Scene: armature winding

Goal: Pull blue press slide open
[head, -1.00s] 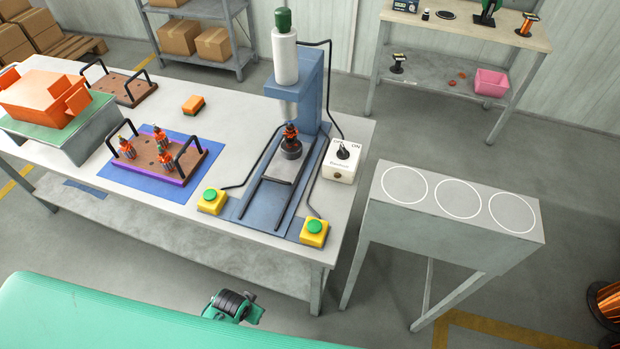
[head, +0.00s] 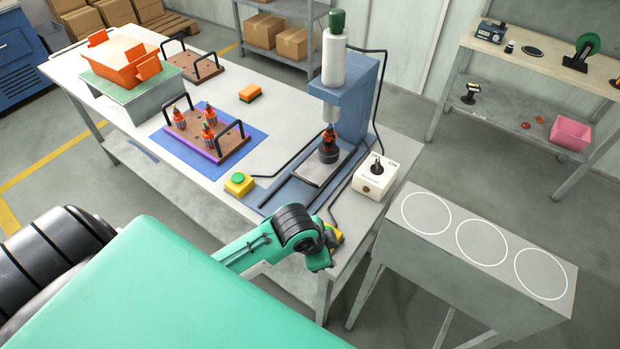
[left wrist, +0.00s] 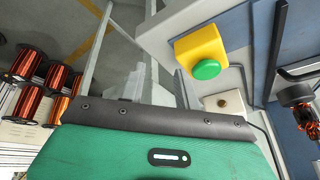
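The blue press (head: 351,105) stands on the white workbench. Its slide, a grey plate (head: 309,172) on the blue base, lies under the ram between dark rails. A dark round fixture with an orange-wound armature (head: 330,138) stands on the slide; the armature also shows at the right edge of the left wrist view (left wrist: 299,94). My left gripper (head: 321,261) is at the bench's front edge, in front of the press and apart from the slide. My right gripper is not in view.
A yellow box with a green button (left wrist: 203,54) sits by the press's front right corner, partly hidden by my arm in the head view. Another yellow button box (head: 239,184) is at the left. A white switch box (head: 375,178) and cables are right of the press.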

